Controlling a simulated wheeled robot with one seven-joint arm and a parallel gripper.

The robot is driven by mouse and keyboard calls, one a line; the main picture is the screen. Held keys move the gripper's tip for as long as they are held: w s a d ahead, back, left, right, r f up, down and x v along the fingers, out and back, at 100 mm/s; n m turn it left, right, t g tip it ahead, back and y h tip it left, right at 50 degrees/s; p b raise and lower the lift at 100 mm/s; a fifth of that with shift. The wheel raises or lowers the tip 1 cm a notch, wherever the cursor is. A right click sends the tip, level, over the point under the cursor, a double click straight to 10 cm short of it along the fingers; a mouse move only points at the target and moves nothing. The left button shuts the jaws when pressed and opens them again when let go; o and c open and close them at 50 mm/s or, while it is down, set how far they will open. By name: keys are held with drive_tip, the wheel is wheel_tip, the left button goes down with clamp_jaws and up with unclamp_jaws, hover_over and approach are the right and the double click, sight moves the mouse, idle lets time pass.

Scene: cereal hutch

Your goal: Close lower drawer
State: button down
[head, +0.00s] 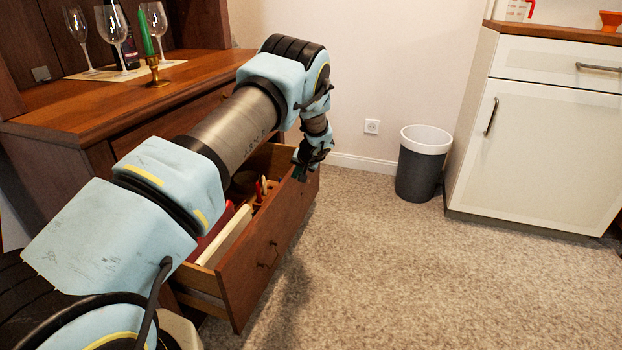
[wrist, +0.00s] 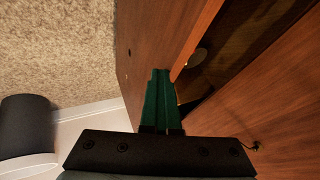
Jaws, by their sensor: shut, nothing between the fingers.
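The lower drawer (head: 262,262) of the brown wooden hutch stands pulled out, with items inside it. Its front panel also shows in the wrist view (wrist: 150,35), running close beside the fingers. My gripper (head: 301,172) is at the far end of the drawer front, near its top edge. In the wrist view my green gripper fingers (wrist: 161,92) are shut together with nothing between them. I cannot tell whether they touch the drawer front. My arm hides part of the drawer and of the hutch front.
The hutch top (head: 95,112) holds wine glasses (head: 113,30), a dark bottle and a green candle (head: 145,32) in a brass holder. A grey bin (head: 421,165) stands by the wall, left of a white cabinet (head: 545,145). The carpet (head: 400,270) in front of the drawer is clear.

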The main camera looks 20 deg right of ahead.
drive_tip(key=w+a+b, duration=0.1)
drive_tip(key=w+a, duration=0.9)
drive_tip(key=a, duration=0.1)
drive_tip(key=shift+w+a, duration=0.3)
drive_tip(key=shift+w, duration=0.1)
